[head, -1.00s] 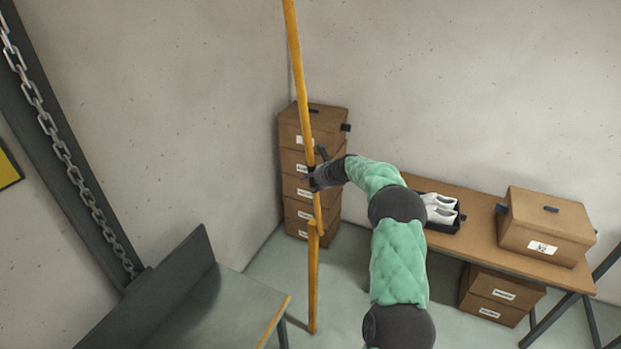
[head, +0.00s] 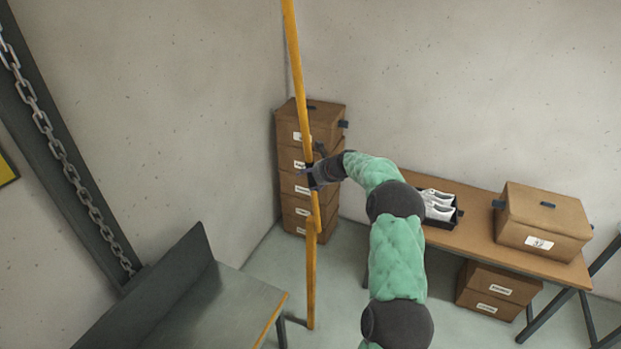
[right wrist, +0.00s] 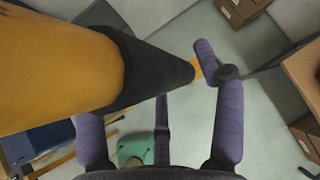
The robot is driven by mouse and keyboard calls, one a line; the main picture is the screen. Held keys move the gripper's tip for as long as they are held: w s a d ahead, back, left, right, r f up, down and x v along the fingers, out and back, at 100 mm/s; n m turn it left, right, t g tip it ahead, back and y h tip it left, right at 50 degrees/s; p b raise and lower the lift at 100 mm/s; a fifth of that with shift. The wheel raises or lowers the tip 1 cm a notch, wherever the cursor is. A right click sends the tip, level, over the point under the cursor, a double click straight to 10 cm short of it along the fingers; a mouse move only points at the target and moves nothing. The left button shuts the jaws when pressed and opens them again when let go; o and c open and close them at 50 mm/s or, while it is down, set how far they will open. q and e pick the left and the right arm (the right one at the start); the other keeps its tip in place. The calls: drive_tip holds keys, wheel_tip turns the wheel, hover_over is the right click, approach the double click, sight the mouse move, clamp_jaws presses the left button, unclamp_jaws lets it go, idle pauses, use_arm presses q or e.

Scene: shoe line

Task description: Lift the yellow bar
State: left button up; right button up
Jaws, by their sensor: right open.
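The yellow bar (head: 296,75) rises steeply in the head view, from a yellow post (head: 311,275) up past the top edge. My right gripper (head: 311,170) is at the lower part of the bar, open. In the right wrist view the bar (right wrist: 60,65) is large and close, with a black sleeve (right wrist: 150,75) at its lower part. The purple fingers of the right gripper (right wrist: 160,125) are spread on either side of the sleeve, and I cannot tell whether they touch it. My left gripper is not in view.
Stacked brown boxes (head: 310,115) stand behind the bar. A wooden table (head: 480,235) at right holds white shoes (head: 437,205) in a tray and a brown box (head: 545,220). A dark metal bench (head: 225,300) and a chain (head: 60,150) are at left.

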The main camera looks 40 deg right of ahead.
drive_tip(key=v, duration=1.1)
drive_tip(key=shift+s+r, duration=0.25)
